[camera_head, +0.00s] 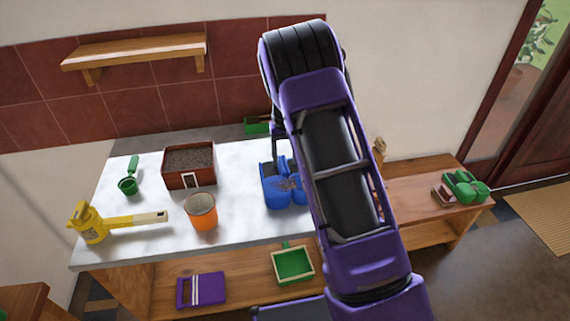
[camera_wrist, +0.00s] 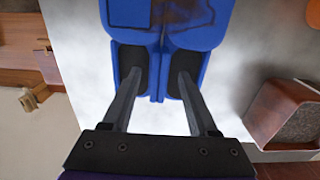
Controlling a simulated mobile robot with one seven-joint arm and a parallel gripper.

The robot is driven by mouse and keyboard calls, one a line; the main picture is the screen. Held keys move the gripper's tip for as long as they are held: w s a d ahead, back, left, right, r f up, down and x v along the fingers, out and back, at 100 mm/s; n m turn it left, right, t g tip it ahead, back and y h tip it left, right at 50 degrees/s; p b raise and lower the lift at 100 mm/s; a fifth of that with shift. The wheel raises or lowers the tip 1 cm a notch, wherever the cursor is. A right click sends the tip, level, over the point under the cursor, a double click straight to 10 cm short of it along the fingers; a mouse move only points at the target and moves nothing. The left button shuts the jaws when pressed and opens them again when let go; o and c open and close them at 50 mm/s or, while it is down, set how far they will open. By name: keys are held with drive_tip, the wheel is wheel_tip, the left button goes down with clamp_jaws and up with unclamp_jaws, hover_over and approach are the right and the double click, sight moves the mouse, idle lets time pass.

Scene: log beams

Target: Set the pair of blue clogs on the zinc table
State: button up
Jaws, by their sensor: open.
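The pair of blue clogs (camera_head: 280,192) stands side by side on the pale grey top of the zinc table (camera_head: 150,212), near its right end. My arm covers their right part in the head view. In the wrist view the blue clogs (camera_wrist: 157,45) fill the top middle, with dark heel openings towards me. My gripper (camera_wrist: 158,75) is open, its fingertips over the two openings with the clogs' inner sides between them. I cannot tell whether the fingers touch the clogs. In the head view my gripper is mostly hidden behind the arm.
A planter box of soil (camera_head: 190,166), an orange pot (camera_head: 202,213), a green scoop (camera_head: 129,182) and a yellow tool (camera_head: 105,222) share the tabletop. A green box (camera_head: 257,125) is behind. Green clogs (camera_head: 466,187) sit on a wooden bench (camera_head: 415,190) at right.

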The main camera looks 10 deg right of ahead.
sight(285, 166)
wheel_tip(285, 166, up, 9)
drive_tip(key=shift+w+r, duration=0.1)
idle(0.4)
